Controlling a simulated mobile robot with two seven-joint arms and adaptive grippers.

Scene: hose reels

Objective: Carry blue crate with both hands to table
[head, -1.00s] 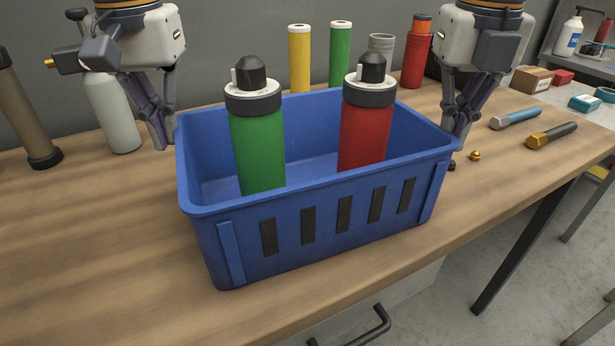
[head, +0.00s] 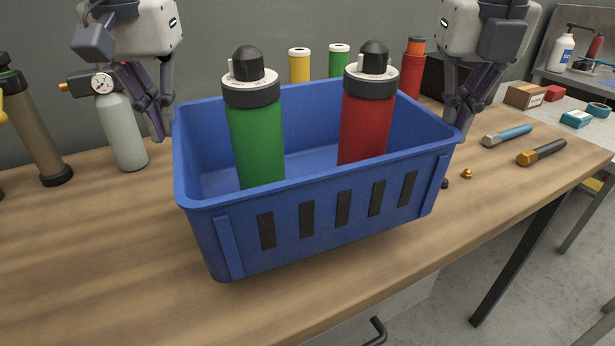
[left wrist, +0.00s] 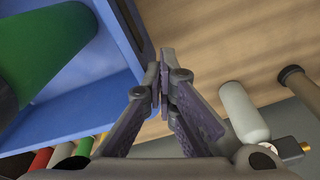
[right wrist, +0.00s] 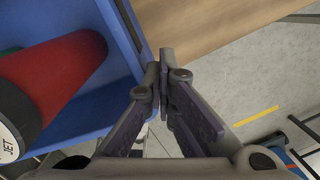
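The blue crate (head: 330,222) is in the middle of the head view, above the wooden bench top. It holds a green bottle (head: 257,140) and a red bottle (head: 366,120), both upright with black caps. My left gripper (head: 160,128) is at the crate's left end, its fingers closed at the rim; the left wrist view shows the fingertips (left wrist: 160,75) against the crate's edge. My right gripper (head: 453,112) is closed at the right end; the right wrist view shows its fingertips (right wrist: 158,80) at that edge. The exact contact is partly hidden.
The wooden bench (head: 90,245) has a grey cylinder (head: 122,135) with a gauge on the left. Yellow (head: 299,66) and green tubes stand behind the crate. Two torch-like tools (head: 540,152) and a small brass part (head: 467,174) lie right. Floor is open beyond the right edge.

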